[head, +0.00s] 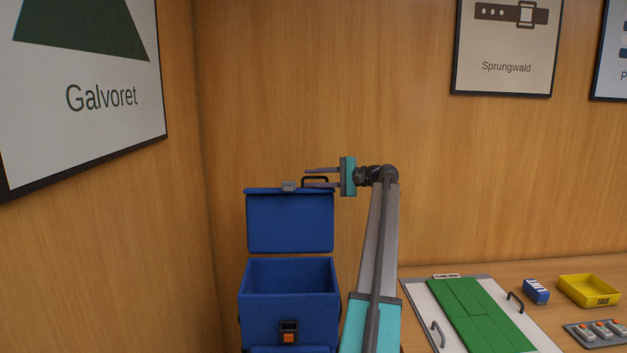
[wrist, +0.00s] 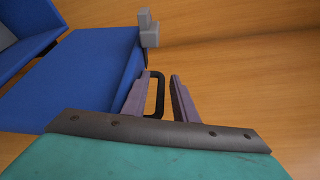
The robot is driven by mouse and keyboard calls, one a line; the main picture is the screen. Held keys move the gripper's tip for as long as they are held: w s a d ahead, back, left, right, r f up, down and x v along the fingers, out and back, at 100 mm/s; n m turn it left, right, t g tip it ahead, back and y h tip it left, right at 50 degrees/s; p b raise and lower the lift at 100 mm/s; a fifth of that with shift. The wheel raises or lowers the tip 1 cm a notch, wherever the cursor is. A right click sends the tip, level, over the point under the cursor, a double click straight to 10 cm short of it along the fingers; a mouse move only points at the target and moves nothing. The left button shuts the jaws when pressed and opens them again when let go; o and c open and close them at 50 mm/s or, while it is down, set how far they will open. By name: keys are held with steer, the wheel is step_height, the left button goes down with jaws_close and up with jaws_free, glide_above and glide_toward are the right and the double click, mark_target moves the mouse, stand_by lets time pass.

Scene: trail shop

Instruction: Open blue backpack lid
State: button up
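The blue backpack (head: 290,294) is an upright box with an open top, showing its hollow inside. Its blue lid (head: 290,222) stands upright at the back edge, swung well clear of the opening. A black loop handle (head: 318,179) and a grey latch piece (head: 289,186) sit on the lid's upper edge. An orange buckle (head: 289,338) is on the backpack's front. My gripper (head: 322,177) is at the lid's upper edge, its fingers parted on either side of the handle. In the wrist view the handle (wrist: 158,95) lies between the fingers, with gaps showing.
A wooden counter on the right holds a white board with green panels (head: 474,314), a blue box (head: 536,291), a yellow bin (head: 589,290) and a grey tray of small items (head: 598,333). Wood walls stand close at the left and behind.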

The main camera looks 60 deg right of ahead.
steer(key=v, duration=1.4)
steer(key=shift+r+p, duration=0.1)
steer(key=shift+p, duration=0.2)
